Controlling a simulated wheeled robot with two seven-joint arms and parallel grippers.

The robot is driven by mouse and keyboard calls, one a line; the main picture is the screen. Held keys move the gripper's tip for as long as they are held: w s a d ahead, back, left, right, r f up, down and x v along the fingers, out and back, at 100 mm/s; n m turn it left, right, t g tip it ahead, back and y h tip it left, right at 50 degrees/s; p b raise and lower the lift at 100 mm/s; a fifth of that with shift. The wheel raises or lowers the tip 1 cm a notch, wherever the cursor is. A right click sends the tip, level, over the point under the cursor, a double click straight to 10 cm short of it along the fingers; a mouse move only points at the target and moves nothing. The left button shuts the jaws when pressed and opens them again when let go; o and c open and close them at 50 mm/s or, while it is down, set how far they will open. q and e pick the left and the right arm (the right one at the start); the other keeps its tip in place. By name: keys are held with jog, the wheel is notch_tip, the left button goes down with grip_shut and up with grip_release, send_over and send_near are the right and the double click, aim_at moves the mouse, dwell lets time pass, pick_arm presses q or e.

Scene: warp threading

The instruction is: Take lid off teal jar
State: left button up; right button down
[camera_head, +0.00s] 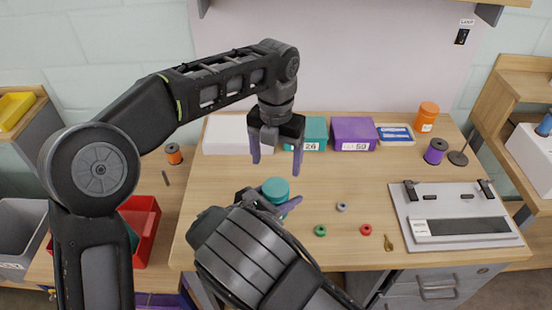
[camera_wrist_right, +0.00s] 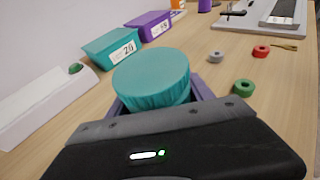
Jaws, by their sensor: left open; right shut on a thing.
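The teal jar (camera_head: 280,205) stands on the wooden table in front of me, with its round teal lid (camera_head: 275,187) on top. My right gripper (camera_head: 272,206) is shut on the jar, its fingers around the body below the lid. In the right wrist view the lid (camera_wrist_right: 152,78) fills the middle, and most of the jar's body is hidden behind my gripper. My left gripper (camera_head: 276,165) is open and empty, pointing down above the lid, with its fingers apart.
A teal box (camera_head: 315,134), a purple box (camera_head: 353,132) and a white box (camera_head: 226,133) stand along the back. Grey (camera_head: 342,206), green (camera_head: 320,230) and red (camera_head: 365,229) rings lie to the right. A grey frame device (camera_head: 455,218) lies further right. An orange jar (camera_head: 426,116) stands at the back.

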aim_at(276, 187)
pick_arm(q)
jog(key=shift+f, duration=0.15)
jog(key=shift+f, duration=3.9)
jog(key=c, duration=1.5)
jog(key=shift+o, duration=0.2)
jog(key=n, duration=0.3)
jog(key=shift+n, duration=0.3)
jog(key=o, duration=1.5)
